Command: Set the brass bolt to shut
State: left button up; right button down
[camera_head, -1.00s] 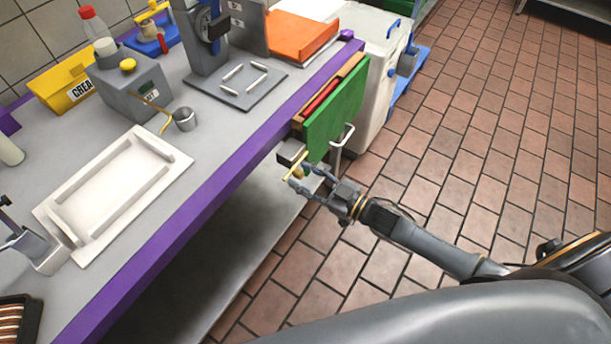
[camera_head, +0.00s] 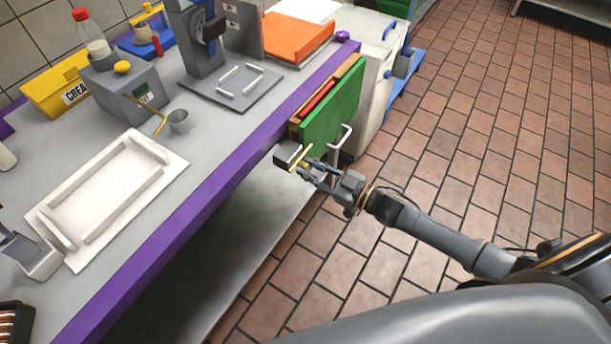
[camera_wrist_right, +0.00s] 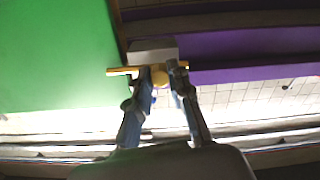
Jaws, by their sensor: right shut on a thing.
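The brass bolt (camera_head: 302,158) sits at the table's front edge, beside a grey block (camera_head: 287,157) and the near lower corner of the green panel (camera_head: 332,115). In the right wrist view the bolt shows as a thin brass bar (camera_wrist_right: 121,71) with a round knob (camera_wrist_right: 160,79). The bar lies across below the grey block (camera_wrist_right: 152,50) and reaches over the green panel's edge. My right gripper (camera_head: 308,168) is shut on the bolt, with its fingertips (camera_wrist_right: 163,68) on either side of the knob.
A grey bar handle (camera_head: 342,137) stands out from the green panel, close to my right gripper. The purple table edge (camera_head: 205,207) runs along the left of my right arm. The tiled floor (camera_head: 480,165) to the right is open.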

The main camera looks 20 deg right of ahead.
jog(key=shift+w+d, duration=0.15)
jog(key=c, duration=1.2)
grip_release()
jog(key=v, duration=1.2)
jog(key=shift+d, duration=0.1)
